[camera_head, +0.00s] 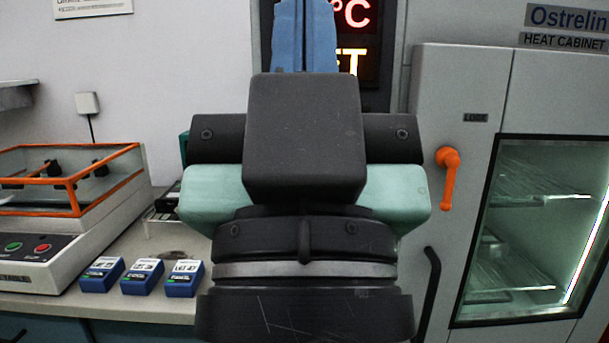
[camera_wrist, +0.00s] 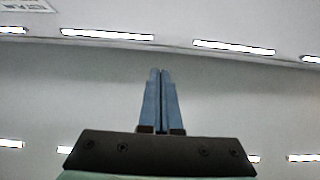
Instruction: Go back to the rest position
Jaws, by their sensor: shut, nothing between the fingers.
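My gripper (camera_head: 304,8) stands upright in the middle of the head view, its blue fingers pointing up in front of a dark display with red and yellow characters. In the wrist view my gripper (camera_wrist: 161,72) has its two blue fingers together, with nothing between them. The fingers are raised and touch nothing that I can see. My dark wrist and arm links hide the middle of the head view.
A light bench (camera_head: 150,305) at the left holds several blue boxes (camera_head: 143,277) and a machine with an orange-framed clear cover (camera_head: 75,180). A grey heat cabinet (camera_head: 460,80) with an orange handle (camera_head: 449,178) and glass door stands at the right, its door shut.

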